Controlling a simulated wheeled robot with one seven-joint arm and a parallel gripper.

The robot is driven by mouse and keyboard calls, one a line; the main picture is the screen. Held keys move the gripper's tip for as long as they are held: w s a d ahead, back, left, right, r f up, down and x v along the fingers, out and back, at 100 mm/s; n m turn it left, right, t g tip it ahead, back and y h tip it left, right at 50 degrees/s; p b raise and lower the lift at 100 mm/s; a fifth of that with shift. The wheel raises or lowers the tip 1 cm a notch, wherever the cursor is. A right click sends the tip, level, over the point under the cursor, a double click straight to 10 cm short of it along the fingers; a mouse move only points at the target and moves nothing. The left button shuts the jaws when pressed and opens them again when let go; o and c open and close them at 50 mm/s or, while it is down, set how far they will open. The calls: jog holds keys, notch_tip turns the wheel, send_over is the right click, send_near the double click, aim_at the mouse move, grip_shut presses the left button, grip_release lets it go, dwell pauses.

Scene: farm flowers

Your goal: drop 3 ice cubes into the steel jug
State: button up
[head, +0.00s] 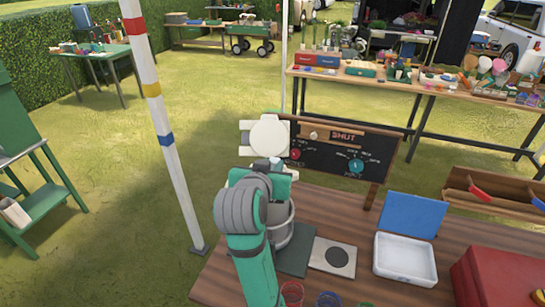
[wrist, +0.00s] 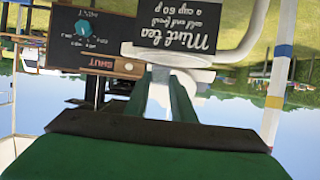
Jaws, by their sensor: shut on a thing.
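My gripper (head: 274,168) is shut above the steel jug (head: 284,226), at the near left of the wooden table. It holds a small pale piece (head: 276,161) that looks like an ice cube. In the wrist view my green fingers (wrist: 168,88) point away from the camera, and the held piece cannot be made out clearly against white behind it. My arm hides much of the jug, including what is inside. A white box (head: 405,278) with its blue lid open stands to the right; I cannot make out separate ice cubes in it.
A black sign board (head: 335,148) reading "SHUT" stands behind the jug. A white rounded object (head: 268,135) is just beyond my gripper. A metal plate (head: 333,257) lies between jug and white box. A red box (head: 500,275) is at right. A striped pole (head: 158,105) stands left.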

jog(key=shift+f, duration=0.7)
jog(key=o, duration=1.1)
jog(key=shift+c, duration=0.2)
jog(key=shift+s, duration=0.1)
